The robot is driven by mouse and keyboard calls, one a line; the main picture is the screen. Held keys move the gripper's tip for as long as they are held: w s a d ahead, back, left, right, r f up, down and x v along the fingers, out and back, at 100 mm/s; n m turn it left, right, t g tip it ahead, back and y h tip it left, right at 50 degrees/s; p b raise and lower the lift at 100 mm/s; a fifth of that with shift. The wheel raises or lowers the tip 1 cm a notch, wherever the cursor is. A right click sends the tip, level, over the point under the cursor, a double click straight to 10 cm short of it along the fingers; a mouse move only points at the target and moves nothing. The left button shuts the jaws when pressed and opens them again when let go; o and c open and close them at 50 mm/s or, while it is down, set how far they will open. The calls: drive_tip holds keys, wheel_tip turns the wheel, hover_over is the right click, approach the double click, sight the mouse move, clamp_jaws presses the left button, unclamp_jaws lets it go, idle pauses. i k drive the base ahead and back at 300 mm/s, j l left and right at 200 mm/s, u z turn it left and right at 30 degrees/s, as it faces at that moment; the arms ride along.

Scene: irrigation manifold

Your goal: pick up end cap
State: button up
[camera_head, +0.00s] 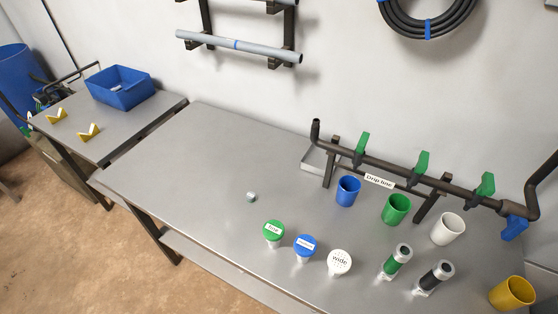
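A small pale grey piece (251,197), which looks like the end cap, sits alone on the grey workbench (190,150), left of the labelled caps. It is too small to make out its details. Its surroundings on the bench top are clear. My gripper is not in view.
Green (273,231), blue (305,245) and white (340,262) labelled pieces stand to its right. A blue bin (119,88) sits on the left table.

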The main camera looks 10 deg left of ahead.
sight(250, 197)
drive_tip(key=i+j+u, duration=0.2)
drive_tip(key=i+j, duration=0.15)
drive_tip(key=j, duration=0.25)
drive_tip(key=i+j+u, duration=0.2)
drive_tip(key=i+j, duration=0.2)
drive_tip(key=j, duration=0.15)
